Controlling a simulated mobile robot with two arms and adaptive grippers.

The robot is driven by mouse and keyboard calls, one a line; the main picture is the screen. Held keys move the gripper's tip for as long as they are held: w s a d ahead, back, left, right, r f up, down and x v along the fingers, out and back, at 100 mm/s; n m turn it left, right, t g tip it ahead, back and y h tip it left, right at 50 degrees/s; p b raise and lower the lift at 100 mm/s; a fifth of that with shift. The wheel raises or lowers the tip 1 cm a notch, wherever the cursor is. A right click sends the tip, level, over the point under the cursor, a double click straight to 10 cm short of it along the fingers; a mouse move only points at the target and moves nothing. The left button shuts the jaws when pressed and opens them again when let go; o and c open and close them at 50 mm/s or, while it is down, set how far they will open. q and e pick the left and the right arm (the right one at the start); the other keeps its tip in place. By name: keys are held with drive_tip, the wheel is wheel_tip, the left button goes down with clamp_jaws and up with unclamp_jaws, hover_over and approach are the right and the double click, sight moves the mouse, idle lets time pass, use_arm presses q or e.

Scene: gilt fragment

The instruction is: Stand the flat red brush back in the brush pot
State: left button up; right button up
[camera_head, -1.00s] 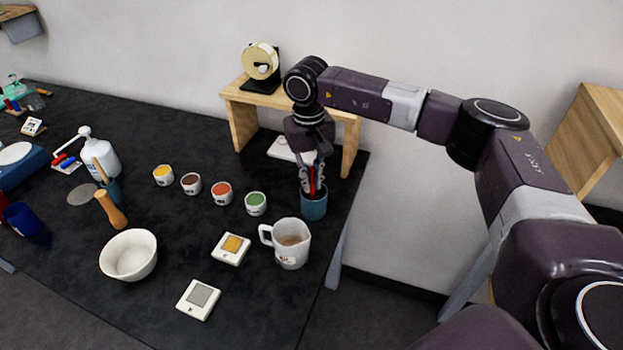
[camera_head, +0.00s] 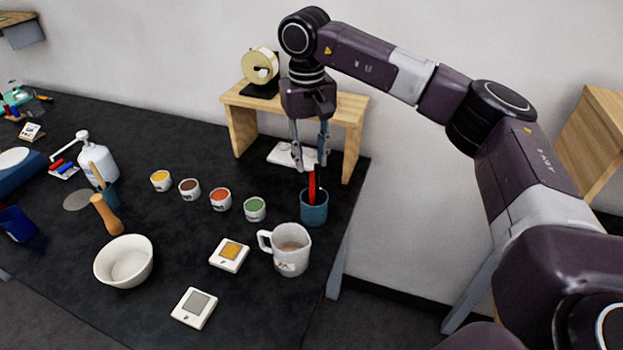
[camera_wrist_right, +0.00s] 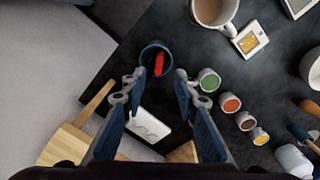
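The flat red brush (camera_head: 312,185) stands in the blue-grey brush pot (camera_head: 314,212), its red part rising above the rim. In the right wrist view the red brush (camera_wrist_right: 159,64) lies inside the round rim of the pot (camera_wrist_right: 143,57). My right gripper (camera_head: 311,165) is above the pot, pointing down, with its fingers apart and nothing between them. In the right wrist view its two fingers (camera_wrist_right: 157,92) are also spread, with a gap between them. My left gripper is in neither view.
A white mug (camera_head: 291,257) stands just in front of the pot. Several small paint cups (camera_head: 255,209) are to its left. A wooden stand (camera_head: 240,130) is behind, with a white item (camera_head: 285,155) under it. The table's right edge is close to the pot.

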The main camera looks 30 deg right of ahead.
drive_tip(key=shift+r, duration=1.75)
drive_tip(key=shift+a+f, duration=0.1)
